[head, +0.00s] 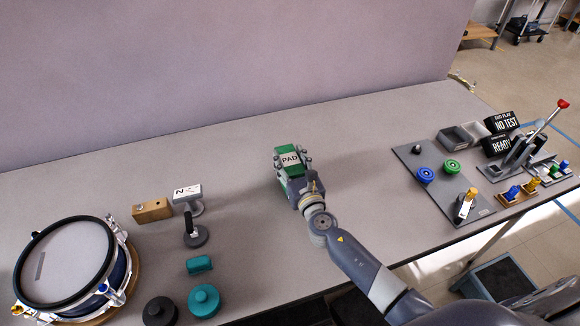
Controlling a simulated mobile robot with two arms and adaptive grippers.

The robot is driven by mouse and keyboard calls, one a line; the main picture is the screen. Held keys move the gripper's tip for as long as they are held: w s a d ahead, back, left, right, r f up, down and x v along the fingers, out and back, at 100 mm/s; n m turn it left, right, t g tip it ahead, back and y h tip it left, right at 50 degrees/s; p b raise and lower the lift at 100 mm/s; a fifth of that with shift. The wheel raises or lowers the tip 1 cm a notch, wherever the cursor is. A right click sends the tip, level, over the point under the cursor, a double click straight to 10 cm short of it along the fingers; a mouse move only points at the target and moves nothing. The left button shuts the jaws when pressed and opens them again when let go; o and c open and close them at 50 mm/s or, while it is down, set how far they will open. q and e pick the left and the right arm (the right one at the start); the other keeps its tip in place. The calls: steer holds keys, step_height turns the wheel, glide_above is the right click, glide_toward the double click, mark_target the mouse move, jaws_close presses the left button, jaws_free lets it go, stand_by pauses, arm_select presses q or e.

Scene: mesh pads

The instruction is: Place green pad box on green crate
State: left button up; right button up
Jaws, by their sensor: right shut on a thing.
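The green pad box (289,159) is green with a white label that reads PAD. It is in the middle of the head view, over the grey table. My right gripper (292,170) is shut on it, with fingers on both sides of the box. Whether the box touches the table or is held just above it, I cannot tell. My right arm reaches in from the lower right. I see no crate that is clearly green. My left gripper is not in view.
A drum (70,262) and a wooden block (152,210) stand at the left, near teal pieces (204,300). A grey board (436,177) with knobs, black signs (503,123) and a red-knobbed lever (541,121) stand at the right. The table (365,130) around the box is clear.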

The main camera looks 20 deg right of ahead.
steer(key=shift+f, duration=0.95)
steer(key=shift+f+b, duration=0.1)
steer(key=shift+b, duration=0.3)
steer(key=o, duration=1.3)
steer(key=shift+c, duration=0.2)
